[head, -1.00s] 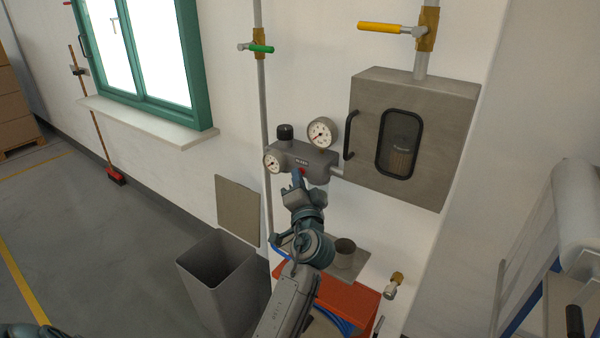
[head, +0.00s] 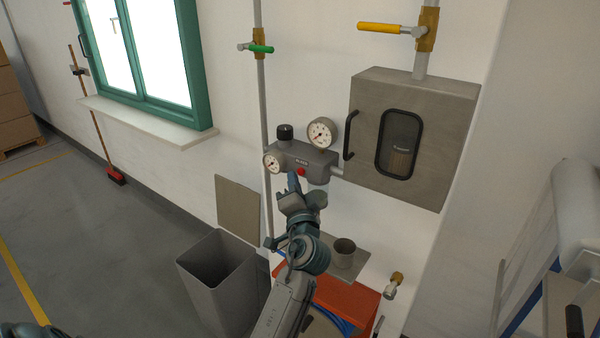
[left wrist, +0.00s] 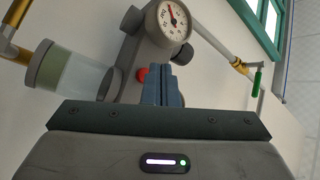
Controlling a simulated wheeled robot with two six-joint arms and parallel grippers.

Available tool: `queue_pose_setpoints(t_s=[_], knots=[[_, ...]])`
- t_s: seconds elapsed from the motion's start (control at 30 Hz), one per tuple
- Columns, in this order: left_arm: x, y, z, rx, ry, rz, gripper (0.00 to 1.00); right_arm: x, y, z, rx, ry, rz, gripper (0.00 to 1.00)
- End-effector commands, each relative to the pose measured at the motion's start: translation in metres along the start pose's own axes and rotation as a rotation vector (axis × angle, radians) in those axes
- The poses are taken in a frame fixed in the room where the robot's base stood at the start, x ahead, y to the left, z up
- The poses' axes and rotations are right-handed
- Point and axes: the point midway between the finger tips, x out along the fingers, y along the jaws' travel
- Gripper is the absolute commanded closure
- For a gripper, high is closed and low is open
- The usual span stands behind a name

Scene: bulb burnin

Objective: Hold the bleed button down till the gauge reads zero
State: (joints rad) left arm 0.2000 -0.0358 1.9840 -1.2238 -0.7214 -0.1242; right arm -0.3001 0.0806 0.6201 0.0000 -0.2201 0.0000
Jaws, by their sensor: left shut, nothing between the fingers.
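The bleed button (head: 301,171) is a small red button on the front of a grey manifold (head: 318,158) on the wall. In the left wrist view the button (left wrist: 142,74) shows just left of my fingers. A larger white gauge (head: 322,133) stands on top and a smaller one (head: 272,163) sits at the left end; their numbers are too small to read. The left wrist view shows a gauge (left wrist: 172,22) with a red needle. My left gripper (head: 293,180) is shut and empty, its tips just below and left of the button, seemingly apart from it. My right gripper is not in view.
A grey cabinet (head: 427,105) is right of the manifold. A green-handled valve (head: 258,48) is on the pipe above left. A shelf with a cup (head: 344,252), a red box (head: 345,295) and a grey bin (head: 222,280) are below.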

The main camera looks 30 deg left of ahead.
Motion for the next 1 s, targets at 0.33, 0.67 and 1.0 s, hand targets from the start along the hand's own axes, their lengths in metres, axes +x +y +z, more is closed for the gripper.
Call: queue_pose_setpoints(t_s=[0.33,0.67,1.0], knots=[[-0.015,-0.011,0.011,0.0,0.0,0.0,1.0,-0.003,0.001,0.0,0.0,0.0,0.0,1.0],[-0.034,-0.025,0.025,0.0,0.0,0.0,1.0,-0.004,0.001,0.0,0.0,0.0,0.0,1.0],[-0.035,-0.025,0.025,0.0,0.0,0.0,1.0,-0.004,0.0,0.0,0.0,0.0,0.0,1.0]])
